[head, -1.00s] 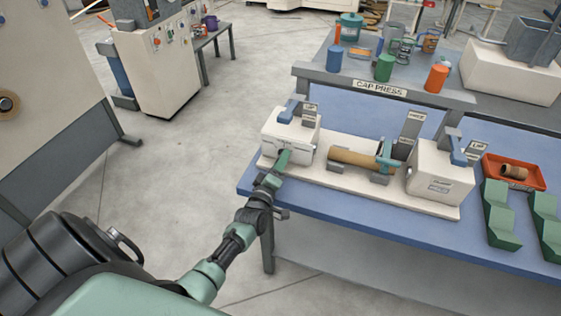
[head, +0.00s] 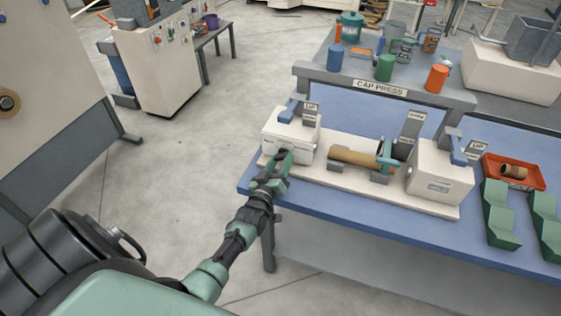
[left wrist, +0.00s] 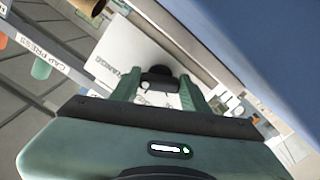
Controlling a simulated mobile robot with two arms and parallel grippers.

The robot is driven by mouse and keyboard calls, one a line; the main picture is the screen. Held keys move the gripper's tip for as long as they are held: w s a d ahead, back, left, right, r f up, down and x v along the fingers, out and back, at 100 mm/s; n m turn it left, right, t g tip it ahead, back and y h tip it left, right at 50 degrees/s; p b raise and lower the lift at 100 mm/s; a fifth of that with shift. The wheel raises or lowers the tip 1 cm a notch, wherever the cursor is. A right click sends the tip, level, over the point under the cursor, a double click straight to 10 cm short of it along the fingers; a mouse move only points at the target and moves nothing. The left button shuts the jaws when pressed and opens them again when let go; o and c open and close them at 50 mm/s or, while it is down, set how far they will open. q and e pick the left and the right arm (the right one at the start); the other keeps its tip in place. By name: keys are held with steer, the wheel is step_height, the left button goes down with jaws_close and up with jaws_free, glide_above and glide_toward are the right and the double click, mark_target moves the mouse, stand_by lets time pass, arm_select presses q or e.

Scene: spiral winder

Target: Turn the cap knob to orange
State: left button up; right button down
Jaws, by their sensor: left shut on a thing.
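The cap press stands on the blue bench, with a white left block (head: 284,138) at its left end. My left gripper (head: 286,157) is at the front face of this block and hides the knob in the head view. In the left wrist view the dark cap knob (left wrist: 157,80) shows between my green fingers, in front of a white face with the lettering ORANGE (left wrist: 130,76). The left gripper is shut on the knob. The knob's pointing direction is too small to tell. My right gripper is not in view.
A brown tube (head: 352,158) lies between the left block and the white right block (head: 437,183). Blue levers stand on both blocks. An orange tray (head: 530,180) and green stepped holders (head: 496,215) are at the right. Open floor lies left of the bench.

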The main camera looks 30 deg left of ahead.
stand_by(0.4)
arm_select(q)
steer(key=o, duration=1.4)
steer(key=shift+c, duration=0.2)
steer(key=v, duration=0.7)
steer(key=shift+s+b, duration=0.35)
steer(key=shift+s, duration=0.05)
steer(key=shift+f, duration=0.1)
